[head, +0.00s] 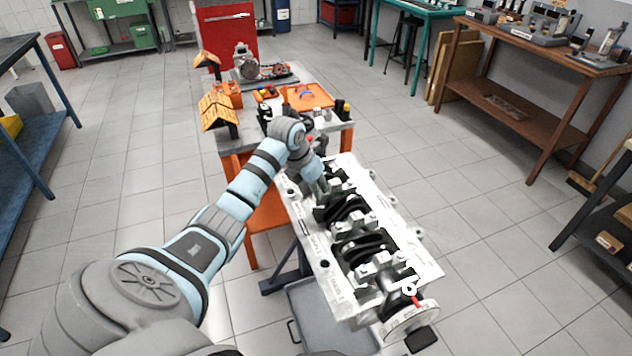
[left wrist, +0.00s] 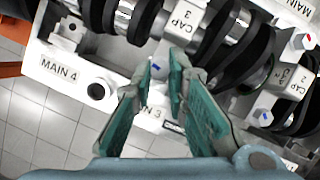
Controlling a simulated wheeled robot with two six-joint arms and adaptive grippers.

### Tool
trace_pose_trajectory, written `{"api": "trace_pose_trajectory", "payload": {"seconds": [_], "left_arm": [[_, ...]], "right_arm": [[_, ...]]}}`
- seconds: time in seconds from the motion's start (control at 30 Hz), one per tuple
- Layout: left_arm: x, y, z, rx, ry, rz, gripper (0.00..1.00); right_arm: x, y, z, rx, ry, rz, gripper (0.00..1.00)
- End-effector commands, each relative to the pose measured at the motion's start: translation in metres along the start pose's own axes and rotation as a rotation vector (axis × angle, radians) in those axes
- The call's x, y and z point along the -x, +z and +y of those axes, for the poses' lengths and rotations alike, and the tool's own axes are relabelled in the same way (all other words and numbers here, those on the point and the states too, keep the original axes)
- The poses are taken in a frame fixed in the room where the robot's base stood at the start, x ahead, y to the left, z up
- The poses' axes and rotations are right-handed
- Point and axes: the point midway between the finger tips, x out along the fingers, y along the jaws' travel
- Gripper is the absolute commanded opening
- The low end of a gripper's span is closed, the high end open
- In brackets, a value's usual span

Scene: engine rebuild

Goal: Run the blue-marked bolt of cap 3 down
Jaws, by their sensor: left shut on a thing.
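The engine block (head: 318,250) stands in front of me with its crankshaft and bearing caps facing up. My left gripper (head: 322,190) reaches down onto its far part. In the left wrist view, cap 3 (left wrist: 184,20) carries a printed label. The blue-marked bolt of cap 3 (left wrist: 158,69) shows between the teal fingertips of my left gripper (left wrist: 165,65), which is shut on it. The bolt's shank and the lower contact are hidden. The fingers partly cover the MAIN 3 label (left wrist: 151,113). My right gripper is not in view.
Cap 2 (left wrist: 293,84) lies to the right with a red-marked bolt (left wrist: 304,41) and a blue-marked bolt (left wrist: 263,117). A grey tray (head: 310,310) sits beneath the block. Behind stands a parts cart (head: 238,146) with orange bins. Floor is free to the right.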

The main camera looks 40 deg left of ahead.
Motion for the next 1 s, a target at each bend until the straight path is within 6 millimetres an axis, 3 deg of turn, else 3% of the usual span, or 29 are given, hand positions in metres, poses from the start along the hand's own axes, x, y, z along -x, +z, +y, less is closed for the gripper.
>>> {"api": "trace_pose_trajectory", "payload": {"seconds": [0.03, 0.3, 0.33, 0.43, 0.8, 1.0], "left_arm": [[0.005, 0.001, -0.002, 0.034, 0.01, 0.002, 0.0], [0.001, 0.0, -0.001, 0.06, 0.021, 0.0, 0.0], [0.001, 0.0, -0.001, 0.06, 0.021, 0.0, 0.17], [0.001, 0.0, -0.001, 0.059, 0.02, 0.001, 0.33], [0.0, 0.0, -0.001, 0.046, 0.015, 0.001, 0.34], [-0.006, -0.002, 0.003, -0.176, -0.07, -0.002, 0.34]], "right_arm": [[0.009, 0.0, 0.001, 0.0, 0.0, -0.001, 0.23], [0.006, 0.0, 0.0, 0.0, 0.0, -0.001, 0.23], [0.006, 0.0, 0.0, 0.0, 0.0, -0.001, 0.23], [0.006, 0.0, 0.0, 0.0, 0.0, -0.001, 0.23], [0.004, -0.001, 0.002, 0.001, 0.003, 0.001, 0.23], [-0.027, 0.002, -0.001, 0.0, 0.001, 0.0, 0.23]]}}
